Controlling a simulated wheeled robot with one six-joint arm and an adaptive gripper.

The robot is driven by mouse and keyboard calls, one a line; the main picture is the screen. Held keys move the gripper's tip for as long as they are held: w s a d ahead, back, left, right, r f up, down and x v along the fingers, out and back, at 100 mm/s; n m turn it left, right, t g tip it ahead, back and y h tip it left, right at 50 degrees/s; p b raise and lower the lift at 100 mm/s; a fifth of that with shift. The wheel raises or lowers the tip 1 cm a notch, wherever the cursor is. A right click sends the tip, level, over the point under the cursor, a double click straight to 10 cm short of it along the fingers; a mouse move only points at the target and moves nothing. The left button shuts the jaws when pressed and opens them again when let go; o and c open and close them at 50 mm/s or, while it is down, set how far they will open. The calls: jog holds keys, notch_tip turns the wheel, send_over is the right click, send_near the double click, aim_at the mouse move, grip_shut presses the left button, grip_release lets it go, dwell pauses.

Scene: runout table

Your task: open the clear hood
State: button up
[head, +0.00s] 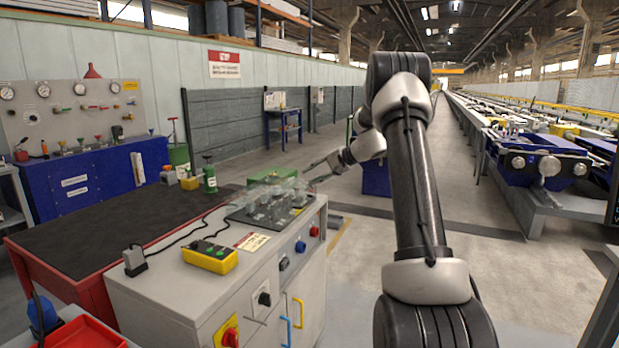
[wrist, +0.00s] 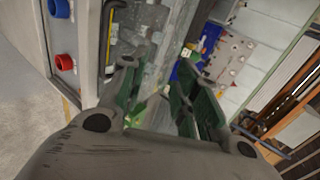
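The clear hood (head: 268,192) is a see-through cover over the dark panel (head: 245,215) on top of the grey control cabinet (head: 190,285). It looks lowered over the panel's controls, though its edges are hard to make out. My gripper (head: 314,172) is just right of the hood, near the cabinet's back right corner. In the wrist view my gripper (wrist: 158,92) has its two green-padded fingers apart with nothing seen held between them. A pale, glassy surface, probably the hood (wrist: 150,25), shows beyond the fingers. I cannot tell whether a finger touches it.
A yellow pendant box (head: 210,257) and a black cabled block (head: 134,261) lie on the cabinet top. A red-framed table with a dark mat (head: 115,232) adjoins on the left. Open floor (head: 350,270) lies right of the cabinet.

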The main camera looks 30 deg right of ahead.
jog(key=shift+v, duration=1.8)
jog(key=shift+f, duration=0.1)
